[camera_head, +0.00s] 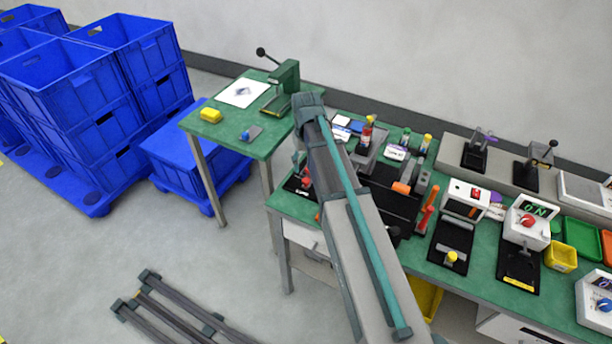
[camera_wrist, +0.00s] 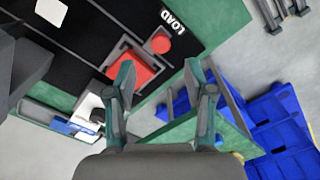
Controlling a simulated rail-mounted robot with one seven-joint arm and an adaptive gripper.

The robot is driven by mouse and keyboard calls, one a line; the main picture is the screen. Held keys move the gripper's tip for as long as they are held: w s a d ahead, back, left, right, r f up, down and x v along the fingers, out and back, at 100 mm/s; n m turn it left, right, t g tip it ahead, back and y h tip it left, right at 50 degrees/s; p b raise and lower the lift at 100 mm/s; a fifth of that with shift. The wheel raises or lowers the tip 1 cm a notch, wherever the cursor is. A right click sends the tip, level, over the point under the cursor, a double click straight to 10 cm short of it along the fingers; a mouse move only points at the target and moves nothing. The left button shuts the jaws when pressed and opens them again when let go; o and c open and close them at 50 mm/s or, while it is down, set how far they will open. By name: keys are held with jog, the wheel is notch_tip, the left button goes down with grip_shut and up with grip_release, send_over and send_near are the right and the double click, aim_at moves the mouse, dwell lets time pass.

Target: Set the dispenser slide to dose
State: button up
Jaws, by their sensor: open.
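A red slide block (camera_wrist: 130,72) with a round red knob (camera_wrist: 160,44) sits on a black plate (camera_wrist: 92,38) in the wrist view. A white LOAD label (camera_wrist: 173,19) is on the plate beside the knob. I take this as the dispenser slide; the knob is at the LOAD end. A red knob (camera_head: 306,182) also shows at the table's left end in the head view, partly behind my arm. My gripper (camera_wrist: 160,88) is open and empty. In the wrist view its left finger overlaps the red block; I cannot tell whether they touch.
A green bench (camera_head: 470,274) holds several devices to the right. A smaller green table (camera_head: 225,132) with a yellow block (camera_head: 211,115) and a green press (camera_head: 285,80) stands to the left. Blue crates (camera_head: 112,85) are stacked farther left.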

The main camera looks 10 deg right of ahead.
aim_at(306, 180)
jog(key=shift+f+p, duration=0.75)
jog(key=shift+f, duration=2.6)
grip_shut()
